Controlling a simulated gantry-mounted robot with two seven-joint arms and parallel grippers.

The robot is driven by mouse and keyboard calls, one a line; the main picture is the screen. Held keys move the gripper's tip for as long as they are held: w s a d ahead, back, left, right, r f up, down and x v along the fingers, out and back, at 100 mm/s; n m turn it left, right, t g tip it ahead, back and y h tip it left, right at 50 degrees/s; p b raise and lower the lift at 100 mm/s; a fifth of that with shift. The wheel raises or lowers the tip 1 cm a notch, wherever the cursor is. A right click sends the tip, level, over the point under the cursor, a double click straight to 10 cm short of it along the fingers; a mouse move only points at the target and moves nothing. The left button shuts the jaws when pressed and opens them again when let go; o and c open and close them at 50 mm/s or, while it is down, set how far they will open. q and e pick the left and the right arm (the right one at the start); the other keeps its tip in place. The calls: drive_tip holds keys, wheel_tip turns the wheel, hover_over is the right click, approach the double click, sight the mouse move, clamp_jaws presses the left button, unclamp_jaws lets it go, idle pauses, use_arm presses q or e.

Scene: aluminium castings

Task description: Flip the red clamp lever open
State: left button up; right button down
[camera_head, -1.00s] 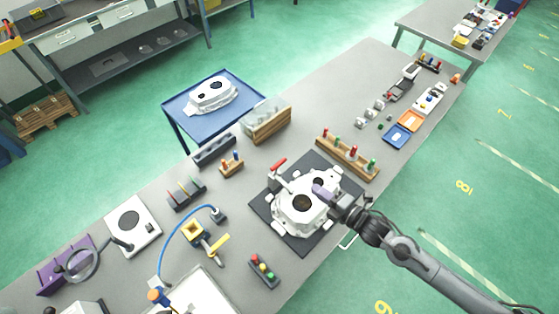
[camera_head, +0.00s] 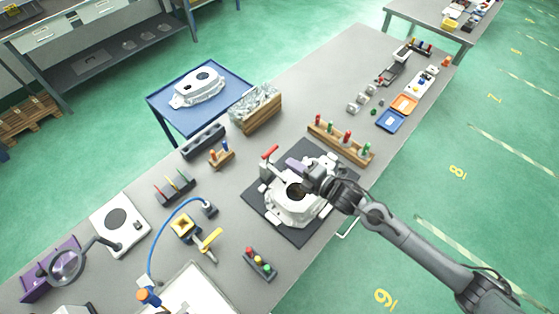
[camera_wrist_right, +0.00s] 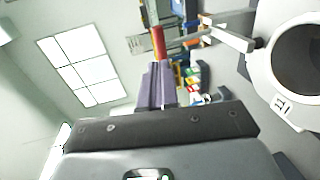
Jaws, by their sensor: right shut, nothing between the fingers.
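The red clamp lever (camera_head: 269,152) stands at the far left corner of the white casting (camera_head: 284,205), which lies on a dark mat (camera_head: 258,208). In the right wrist view the red lever (camera_wrist_right: 158,41) shows just beyond the purple fingertips, on a pale metal arm. My right gripper (camera_head: 292,162) reaches over the casting from the right, its purple fingers shut and empty. They point toward the lever; in the head view a small gap shows between them. The fingers (camera_wrist_right: 156,84) partly overlap the lever's lower end in the wrist view, so contact there is unclear. My left gripper is not in view.
A wooden rack with red and green pegs (camera_head: 341,145) stands behind my right gripper. A small block with coloured buttons (camera_head: 259,264) lies in front of the mat. A wooden crate (camera_head: 257,117) stands behind the lever.

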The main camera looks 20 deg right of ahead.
sight(272, 152)
drive_tip(key=b+x, duration=0.3)
drive_tip(key=x, duration=0.3)
drive_tip(key=shift+w, duration=0.1)
idle(0.3)
